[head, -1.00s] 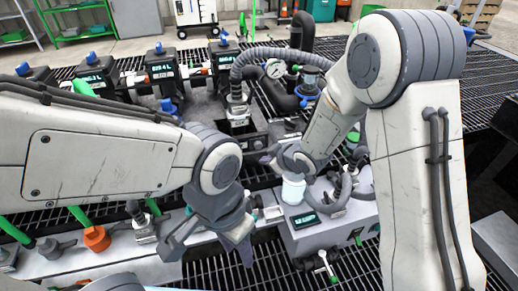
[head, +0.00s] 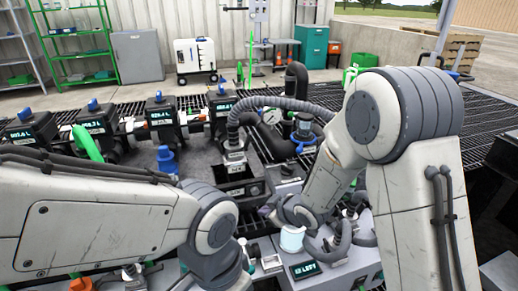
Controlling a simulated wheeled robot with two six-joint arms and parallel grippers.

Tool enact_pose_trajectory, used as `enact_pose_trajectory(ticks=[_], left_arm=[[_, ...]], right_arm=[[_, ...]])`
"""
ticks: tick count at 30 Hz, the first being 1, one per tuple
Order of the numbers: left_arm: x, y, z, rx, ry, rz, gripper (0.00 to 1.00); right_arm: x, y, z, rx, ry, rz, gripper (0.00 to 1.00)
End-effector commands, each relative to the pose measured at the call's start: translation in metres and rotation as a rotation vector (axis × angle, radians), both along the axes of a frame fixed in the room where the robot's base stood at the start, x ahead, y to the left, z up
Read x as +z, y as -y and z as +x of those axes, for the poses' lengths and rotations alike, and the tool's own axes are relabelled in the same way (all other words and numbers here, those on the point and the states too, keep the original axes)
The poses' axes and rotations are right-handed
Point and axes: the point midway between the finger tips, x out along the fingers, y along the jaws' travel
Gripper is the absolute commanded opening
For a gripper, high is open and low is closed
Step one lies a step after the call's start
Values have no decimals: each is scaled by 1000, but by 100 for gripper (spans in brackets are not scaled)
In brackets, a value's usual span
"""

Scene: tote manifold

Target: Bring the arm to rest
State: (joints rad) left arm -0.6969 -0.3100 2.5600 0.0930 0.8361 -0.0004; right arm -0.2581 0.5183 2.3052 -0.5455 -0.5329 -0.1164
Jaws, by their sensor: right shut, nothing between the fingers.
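My right arm comes in from the right and bends down at its large grey joint. Its gripper (head: 267,212) is small in the picture, shut and empty, pointing left above the bench by the hose and the grey box. Its wrist hides part of that area. My left arm reaches in from the lower left. Its grey wrist shows at the bottom, but its fingers are below the picture edge.
Several black meters with blue caps, such as this one (head: 162,117), line the manifold. A grey box with a green display (head: 305,269) sits low.

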Motion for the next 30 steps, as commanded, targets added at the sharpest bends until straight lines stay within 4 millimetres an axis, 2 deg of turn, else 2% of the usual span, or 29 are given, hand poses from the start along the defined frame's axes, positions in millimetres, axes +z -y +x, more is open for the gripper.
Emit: enact_pose_trajectory(ticks=[5, 8, 15, 24, 25, 27, 30], left_arm=[[0, 0, 0, 0, 0, 0, 44], [0, 0, 0, 0, 0, 0, 44], [0, 0, 0, 0, 0, 0, 44], [0, 0, 0, 0, 0, 0, 44], [6, 0, 0, 0, -1, 1, 44], [30, 0, 0, 0, 0, 0, 44], [52, 0, 0, 0, 1, -1, 44]], right_arm=[[17, 1, -18, -47, -50, -53, 0], [36, 5, -50, -114, -135, -110, 0], [70, 21, -168, -251, -426, -209, 0], [97, 39, -300, -273, -736, -273, 0], [104, 40, -307, -271, -757, -280, 0], [126, 40, -303, -277, -753, -281, 0], [148, 40, -302, -277, -751, -281, 0]])
